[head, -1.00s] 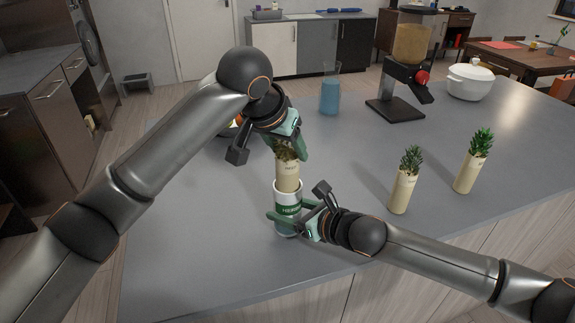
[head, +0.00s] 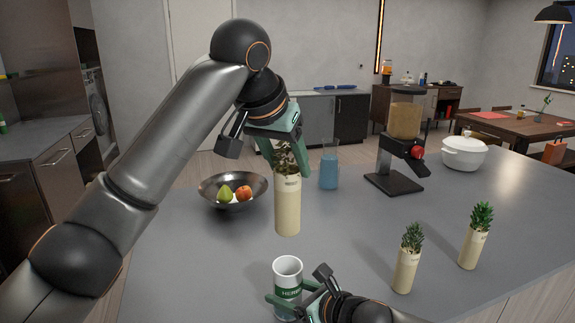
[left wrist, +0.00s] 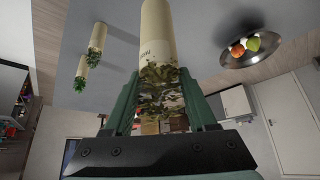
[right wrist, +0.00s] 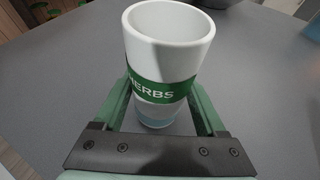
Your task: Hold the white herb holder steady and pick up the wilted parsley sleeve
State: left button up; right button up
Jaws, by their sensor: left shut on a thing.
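The wilted parsley sleeve (head: 288,208), a tall cream tube with drab brownish-green leaves, hangs upright above the counter in the head view. My left gripper (head: 283,150) is shut on its leafy top; the left wrist view shows the leaves (left wrist: 162,90) between the fingers. The white herb holder (head: 287,268), a cup with a green "HERBS" band, stands upright below and apart from the sleeve. My right gripper (head: 295,297) is closed around the holder's sides, low on the cup. The right wrist view shows the holder (right wrist: 165,50) with its mouth open and no sleeve in it.
Two cream sleeves with green herbs stand to the right, a nearer one (head: 405,270) and a farther one (head: 473,247). A fruit bowl (head: 215,193), blue jug (head: 329,170), dispenser (head: 395,182) and white pot (head: 463,153) stand farther back. The middle of the counter is clear.

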jog(key=o, duration=0.4)
jog(key=shift+c, duration=0.2)
